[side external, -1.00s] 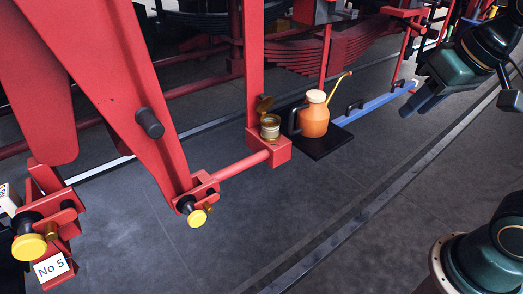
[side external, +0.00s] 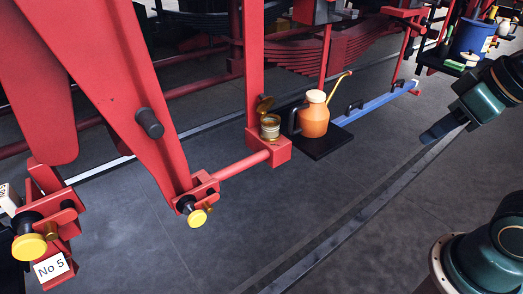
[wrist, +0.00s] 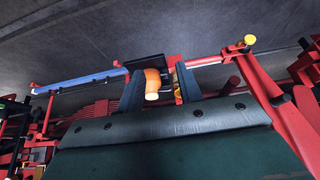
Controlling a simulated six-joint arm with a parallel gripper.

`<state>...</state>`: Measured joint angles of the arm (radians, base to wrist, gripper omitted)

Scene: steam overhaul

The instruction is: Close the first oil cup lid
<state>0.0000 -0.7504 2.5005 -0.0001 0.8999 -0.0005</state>
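The brass oil cup (side external: 270,130) sits on the red bracket at the end of a red rod. Its lid (side external: 264,104) stands open, tilted up behind the cup mouth. My gripper (side external: 430,136) hangs over the floor to the right, well apart from the cup. In the wrist view my gripper (wrist: 158,76) has its two fingers spread with nothing held between them. A small yellowish part beside the right finger in the wrist view may be the cup, mostly hidden by that finger.
An orange oil can (side external: 313,118) with a yellow spout stands on a black tray (side external: 322,146) right of the cup. A long blue bar (side external: 375,105) lies behind it. A blue bucket (side external: 472,37) stands far right. Red frame posts rise close to the cup. The front floor is clear.

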